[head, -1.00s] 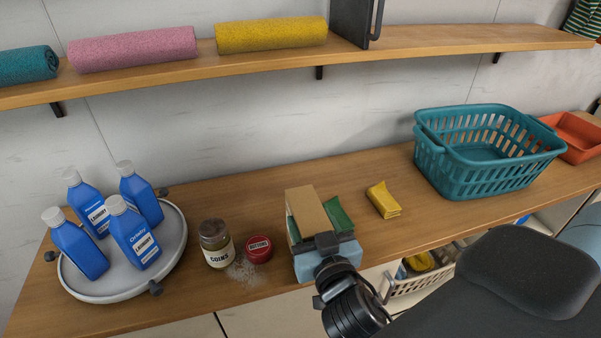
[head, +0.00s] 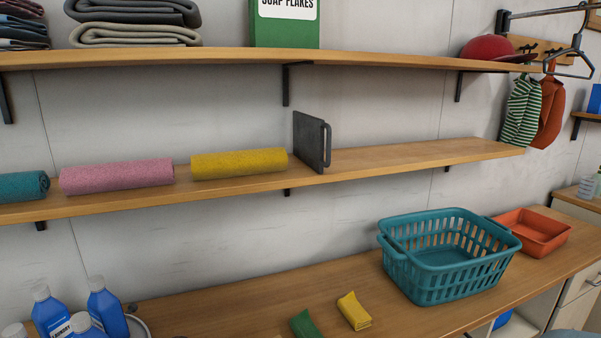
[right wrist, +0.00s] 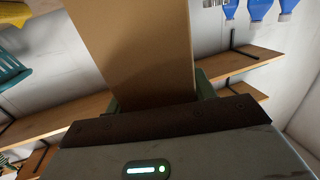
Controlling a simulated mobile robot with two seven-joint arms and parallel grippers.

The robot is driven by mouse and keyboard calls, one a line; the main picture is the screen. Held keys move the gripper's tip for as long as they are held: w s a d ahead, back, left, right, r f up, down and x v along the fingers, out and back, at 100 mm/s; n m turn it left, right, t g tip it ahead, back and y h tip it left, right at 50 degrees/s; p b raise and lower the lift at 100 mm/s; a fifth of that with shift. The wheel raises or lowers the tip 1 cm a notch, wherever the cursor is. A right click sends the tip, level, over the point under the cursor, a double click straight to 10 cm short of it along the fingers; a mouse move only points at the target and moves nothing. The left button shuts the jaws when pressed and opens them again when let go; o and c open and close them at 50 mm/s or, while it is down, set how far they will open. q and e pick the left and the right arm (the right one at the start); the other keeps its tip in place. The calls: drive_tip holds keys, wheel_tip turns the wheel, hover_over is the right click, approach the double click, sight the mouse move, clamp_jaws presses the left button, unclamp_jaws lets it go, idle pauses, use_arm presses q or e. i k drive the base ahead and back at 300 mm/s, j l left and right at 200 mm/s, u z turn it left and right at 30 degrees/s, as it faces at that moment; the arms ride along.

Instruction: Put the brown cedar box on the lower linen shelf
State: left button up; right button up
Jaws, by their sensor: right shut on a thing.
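The brown cedar box (right wrist: 140,45) fills the upper middle of the right wrist view, between the green-grey fingers of my right gripper (right wrist: 160,97). The gripper is shut on it. In the head view the box and both grippers are out of sight, so its height over the counter is unclear. The lower linen shelf (head: 400,156) runs across the middle of the head view. Rolled teal (head: 22,186), pink (head: 117,176) and yellow (head: 238,163) towels lie on its left part. A dark upright bookend (head: 309,142) stands right of them.
The lower shelf is bare right of the bookend. An upper shelf (head: 380,60) hangs above it. On the counter (head: 215,303) stand blue bottles (head: 107,308), green (head: 304,324) and yellow (head: 354,311) packets, a teal basket (head: 450,258) and an orange tray (head: 533,234).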

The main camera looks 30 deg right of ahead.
sight(438, 152)
drive_tip(key=k+l+u, duration=0.1)
drive_tip(key=l, duration=0.35)
drive_tip(key=k+l, duration=0.15)
drive_tip(key=l, duration=0.3)
drive_tip(key=k+l+u, duration=0.15)
drive_tip(key=l, duration=0.3)
drive_tip(key=k+l+u, duration=0.1)
drive_tip(key=l, duration=0.3)
drive_tip(key=k+l, duration=0.25)
drive_tip(key=l, duration=0.15)
drive_tip(key=k+l+u, duration=0.15)
drive_tip(key=l, duration=0.3)
drive_tip(key=k+l+u, duration=0.1)
drive_tip(key=l, duration=0.3)
drive_tip(key=k, duration=0.1)
